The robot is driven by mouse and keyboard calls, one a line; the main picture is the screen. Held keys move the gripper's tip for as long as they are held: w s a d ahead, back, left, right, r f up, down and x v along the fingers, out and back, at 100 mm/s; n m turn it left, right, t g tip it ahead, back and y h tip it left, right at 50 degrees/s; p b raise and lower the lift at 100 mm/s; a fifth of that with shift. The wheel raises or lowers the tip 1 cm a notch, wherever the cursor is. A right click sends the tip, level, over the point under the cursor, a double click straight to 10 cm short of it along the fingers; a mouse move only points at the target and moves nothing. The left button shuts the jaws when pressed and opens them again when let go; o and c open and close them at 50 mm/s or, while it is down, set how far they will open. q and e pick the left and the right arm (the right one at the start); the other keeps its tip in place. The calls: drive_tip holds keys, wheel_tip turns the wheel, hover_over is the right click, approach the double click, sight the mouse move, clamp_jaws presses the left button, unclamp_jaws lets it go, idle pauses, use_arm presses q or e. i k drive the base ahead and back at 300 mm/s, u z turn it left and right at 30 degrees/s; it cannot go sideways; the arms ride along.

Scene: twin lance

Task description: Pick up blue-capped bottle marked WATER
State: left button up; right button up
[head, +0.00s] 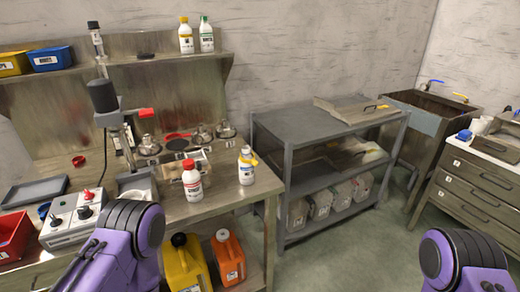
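A white bottle (247,166) with a yellow band at its neck stands upright near the right end of the steel workbench (235,190); its small cap looks greyish or bluish, and its label is too small to read. A white bottle with a red cap (192,184) stands to its left, nearer the bench's front edge. On the wall shelf stand a yellow-capped bottle (185,37) and a green-capped bottle (206,37). No cap is clearly blue. My purple arm links show at the bottom left and bottom right, but neither gripper is in view.
A mixer stand (104,97) and a control box (75,217) occupy the bench's left. A yellow jug (185,264) and an orange jug (228,258) stand below. A grey shelf rack (290,128) stands right of the bench, with open floor in front.

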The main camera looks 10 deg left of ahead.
sight(246, 171)
drive_tip(key=k, duration=0.55)
drive_tip(key=z, duration=0.7)
drive_tip(key=i, duration=1.3)
drive_tip(key=u, duration=0.35)
